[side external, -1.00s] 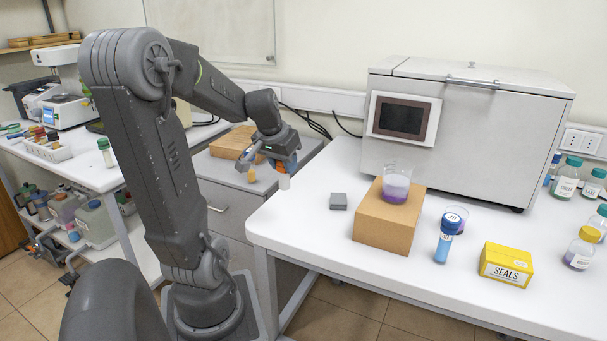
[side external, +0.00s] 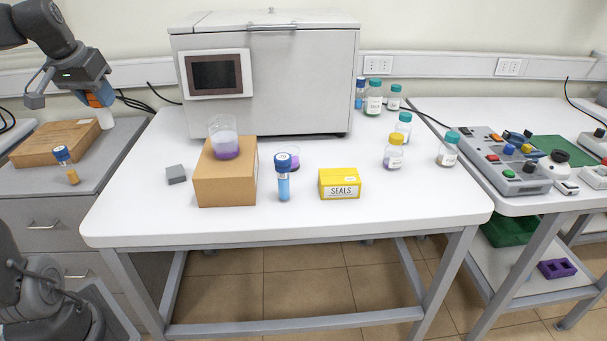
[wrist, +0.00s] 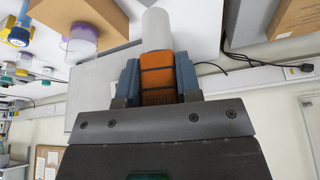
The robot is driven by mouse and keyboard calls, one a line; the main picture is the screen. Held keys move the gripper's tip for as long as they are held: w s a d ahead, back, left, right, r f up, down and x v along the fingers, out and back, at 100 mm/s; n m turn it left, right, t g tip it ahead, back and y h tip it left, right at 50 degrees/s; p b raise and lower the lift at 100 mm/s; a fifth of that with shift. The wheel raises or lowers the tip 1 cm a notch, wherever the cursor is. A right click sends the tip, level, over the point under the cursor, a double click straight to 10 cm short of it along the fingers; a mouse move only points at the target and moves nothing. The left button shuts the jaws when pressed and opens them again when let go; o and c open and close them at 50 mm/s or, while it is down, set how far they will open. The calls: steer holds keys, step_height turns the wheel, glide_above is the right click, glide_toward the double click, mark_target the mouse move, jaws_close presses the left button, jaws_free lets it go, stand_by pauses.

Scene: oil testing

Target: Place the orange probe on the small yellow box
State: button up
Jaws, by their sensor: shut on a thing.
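My gripper (side external: 98,93) is at the upper left of the side external view, above the grey cabinet and left of the white table. It is shut on the orange probe (side external: 105,115), whose pale tip points down there. In the wrist view the orange body (wrist: 157,72) sits between my blue-grey fingers, with the white tip (wrist: 156,30) beyond them. The small yellow box (side external: 340,183), labelled SEALS, stands on the table, far to the right of my gripper. Its upper face is clear.
A cardboard box (side external: 213,185) with a beaker (side external: 224,142) on it stands between my gripper and the yellow box. A blue-capped tube (side external: 283,180) stands just left of the yellow box. A grey block (side external: 176,175) lies further left. A large grey machine (side external: 300,80) stands behind. Bottles stand at right.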

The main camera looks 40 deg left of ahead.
steer(key=w+d+r+m+h, duration=0.1)
steer(key=w+d+m, duration=0.2)
steer(key=w, duration=0.9)
steer(key=shift+r+m+t, duration=0.2)
steer(key=shift+m+t, duration=0.1)
steer(key=shift+m, duration=0.2)
steer(key=w+d, duration=0.1)
steer(key=w, duration=0.1)
steer(key=w+d+m+h, duration=0.1)
steer(key=w+d, duration=0.1)
steer(key=w, duration=0.1)
steer(key=w+d+m, duration=0.1)
steer(key=w, duration=0.1)
steer(key=shift+w+d+f, duration=0.1)
steer(key=shift+w+d, duration=0.15)
steer(key=shift+w, duration=0.15)
steer(key=w+d+m+h, duration=0.1)
steer(key=w+d+m, duration=0.1)
steer(key=w+d, duration=0.3)
steer(key=shift+w+d+f+m, duration=0.15)
steer(key=shift+w+f+m, duration=0.15)
steer(key=shift+f, duration=0.05)
steer(key=m+h, duration=0.1)
steer(key=m, duration=0.2)
glide_above(328, 176)
step_height(328, 176, down, 13)
steer(key=shift+f, duration=2.25)
